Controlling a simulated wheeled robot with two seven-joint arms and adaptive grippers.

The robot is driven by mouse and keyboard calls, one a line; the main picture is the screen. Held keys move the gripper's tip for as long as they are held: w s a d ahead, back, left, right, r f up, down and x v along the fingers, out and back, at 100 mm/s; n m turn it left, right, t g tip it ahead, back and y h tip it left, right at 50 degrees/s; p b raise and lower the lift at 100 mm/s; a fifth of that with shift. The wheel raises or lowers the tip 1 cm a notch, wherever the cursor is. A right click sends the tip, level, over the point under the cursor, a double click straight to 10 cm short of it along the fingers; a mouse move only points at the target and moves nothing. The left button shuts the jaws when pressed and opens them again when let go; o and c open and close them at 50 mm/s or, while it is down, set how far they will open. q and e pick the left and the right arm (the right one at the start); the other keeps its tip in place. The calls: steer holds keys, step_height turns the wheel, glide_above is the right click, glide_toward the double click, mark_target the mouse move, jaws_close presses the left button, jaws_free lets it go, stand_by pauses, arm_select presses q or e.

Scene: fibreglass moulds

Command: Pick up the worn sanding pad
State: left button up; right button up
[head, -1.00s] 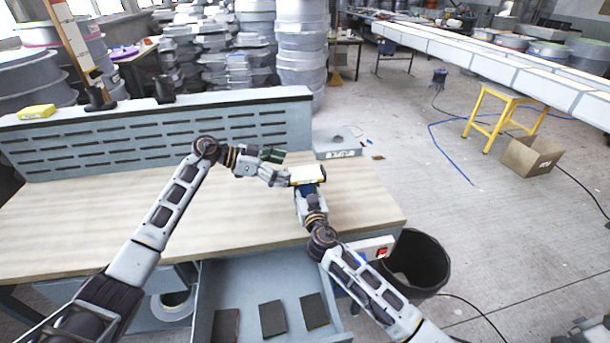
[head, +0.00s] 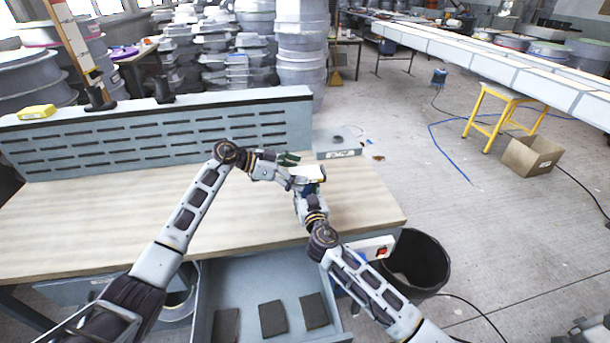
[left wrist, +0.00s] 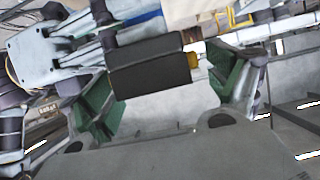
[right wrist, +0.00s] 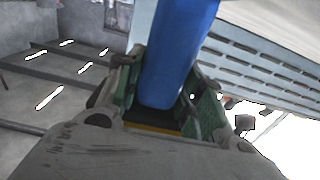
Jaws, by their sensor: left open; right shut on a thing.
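My right gripper (right wrist: 165,105) is shut on a blue block (right wrist: 178,50), which has dark and yellow layers at its lower end in the right wrist view. In the head view the held block (head: 310,174) shows a pale face above my right gripper (head: 308,192). A dark grey pad (left wrist: 150,68) shows in the left wrist view, with a yellow piece beside it; I cannot tell how worn it is. My left gripper (head: 290,168) is open beside the held block. In the left wrist view the dark pad lies between its green-lined fingers, apart from the right one.
Several dark flat pads (head: 273,318) lie in the open drawer (head: 245,280). A black bin (head: 415,262) stands right of the bench. A grey box (head: 338,148) sits at the back right, a yellow block (head: 37,112) on the back panel. The wooden bench top (head: 90,215) is clear at left.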

mark_target(298, 173)
stand_by(0.4)
arm_select(q)
steer(key=c, duration=0.9)
steer(key=shift+r, duration=0.1)
steer(key=shift+c, duration=0.2)
step_height(298, 173, up, 10)
stand_by(0.4)
arm_select(e)
steer(key=o, duration=1.2)
steer(key=shift+o, duration=0.2)
steer(key=shift+s, duration=0.1)
steer(key=shift+s+d, duration=0.4)
steer(key=shift+s, duration=1.55)
steer(key=shift+s+d, duration=0.35)
steer(key=shift+s, duration=1.55)
steer(key=shift+s+d, duration=0.4)
steer(key=shift+s, duration=1.55)
